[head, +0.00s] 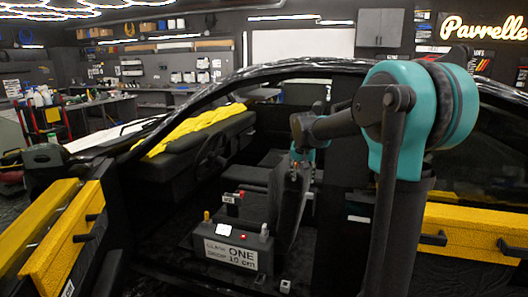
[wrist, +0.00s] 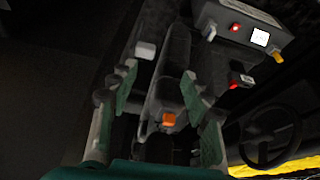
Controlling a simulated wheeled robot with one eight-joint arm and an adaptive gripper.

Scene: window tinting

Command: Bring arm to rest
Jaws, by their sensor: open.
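My arm reaches from the right into the open side of a dark car (head: 232,82) in the head view. My gripper (head: 299,178) hangs inside the cabin, in front of the dark seats. In the wrist view my gripper (wrist: 159,72) has its two green-padded fingers spread apart, with nothing held between them. An orange-topped piece (wrist: 169,119) shows in the gap between the fingers; I cannot tell its depth.
A grey box (head: 238,256) labelled "ONE" and "10 cm" stands left of and below my gripper. The steering wheel (head: 211,150) is farther left. A yellow cover (head: 195,130) lies along the dashboard. Yellow-padded panels (head: 60,235) flank the opening.

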